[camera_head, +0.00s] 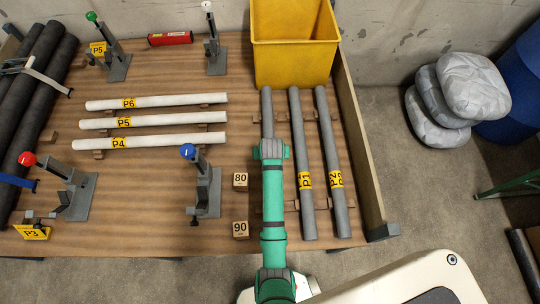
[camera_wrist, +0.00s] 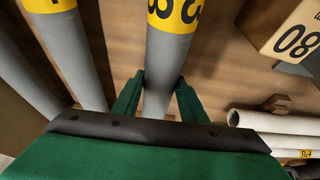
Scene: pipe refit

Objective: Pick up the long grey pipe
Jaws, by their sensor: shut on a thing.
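Three grey pipes lie side by side at the right of the wooden table. The leftmost grey pipe (camera_head: 267,112) is partly hidden under my arm, and the others are marked P1 (camera_head: 305,180) and P2 (camera_head: 335,180). My gripper (camera_head: 270,150) is over the leftmost pipe. In the wrist view the green fingers of my gripper (camera_wrist: 160,92) are shut on this grey pipe (camera_wrist: 168,55), one on each side. Its yellow label (camera_wrist: 174,14) is cut off by the frame edge. I cannot tell whether the pipe is off its wooden supports.
A yellow bin (camera_head: 295,65) stands at the pipes' far ends. Blocks marked 80 (camera_head: 240,181) and 90 (camera_head: 240,229) and a blue-knobbed clamp (camera_head: 206,190) are left of my arm. White pipes (camera_head: 150,121) lie further left. A raised table edge (camera_head: 362,150) runs along the right.

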